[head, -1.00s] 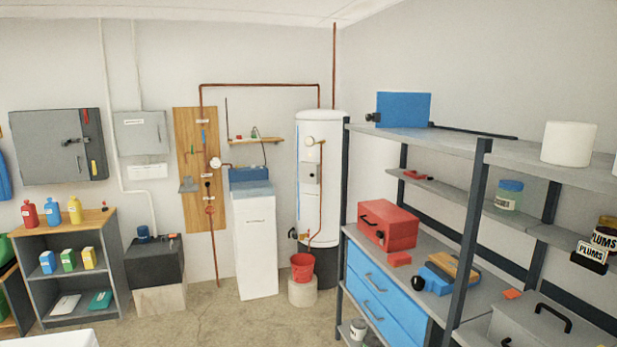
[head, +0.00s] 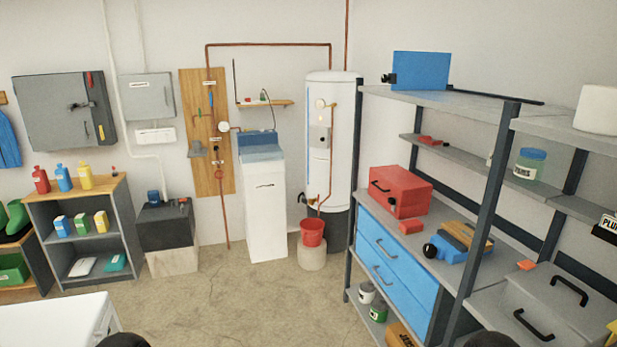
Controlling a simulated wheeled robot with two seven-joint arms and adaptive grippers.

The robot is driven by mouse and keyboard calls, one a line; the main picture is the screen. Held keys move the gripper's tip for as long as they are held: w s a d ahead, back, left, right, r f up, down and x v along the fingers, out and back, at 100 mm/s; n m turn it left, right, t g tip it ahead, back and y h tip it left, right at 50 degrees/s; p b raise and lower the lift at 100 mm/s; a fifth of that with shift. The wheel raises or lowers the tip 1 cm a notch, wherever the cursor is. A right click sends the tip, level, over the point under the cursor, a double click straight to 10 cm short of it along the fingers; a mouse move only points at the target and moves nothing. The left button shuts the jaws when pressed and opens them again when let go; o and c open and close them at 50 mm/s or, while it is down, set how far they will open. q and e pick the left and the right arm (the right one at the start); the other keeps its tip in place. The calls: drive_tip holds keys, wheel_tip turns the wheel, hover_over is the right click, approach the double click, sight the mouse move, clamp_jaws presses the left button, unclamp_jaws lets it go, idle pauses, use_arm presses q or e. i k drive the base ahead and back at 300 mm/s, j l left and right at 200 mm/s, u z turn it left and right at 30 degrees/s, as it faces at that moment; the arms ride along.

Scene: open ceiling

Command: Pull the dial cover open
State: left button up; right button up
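I cannot make out for certain which part is the dial cover. A white water heater (head: 341,100) stands at the back wall, with a small grey panel (head: 321,139) on its front and a round pale disc (head: 320,104) above that. A small round white gauge (head: 223,127) sits on the copper pipe at the wooden wall board (head: 228,180). All are across the room, too small to tell whether any cover is open. Neither gripper shows. Two dark rounded shapes at the bottom edge seem to be parts of my own arms.
A metal shelf unit (head: 489,200) with blue drawers (head: 398,257) fills the right side. A red bucket (head: 312,232) stands on a block before the heater. A white cabinet (head: 264,215) is beside it. A white-topped surface (head: 55,325) is at lower left. The floor (head: 250,300) between is clear.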

sight(317, 136)
drive_tip(key=i+j+u, duration=0.25)
drive_tip(key=i, duration=0.6)
drive_tip(key=i+u, duration=0.3)
drive_tip(key=i, duration=0.6)
drive_tip(key=i+j+z, duration=0.1)
drive_tip(key=i, duration=1.8)
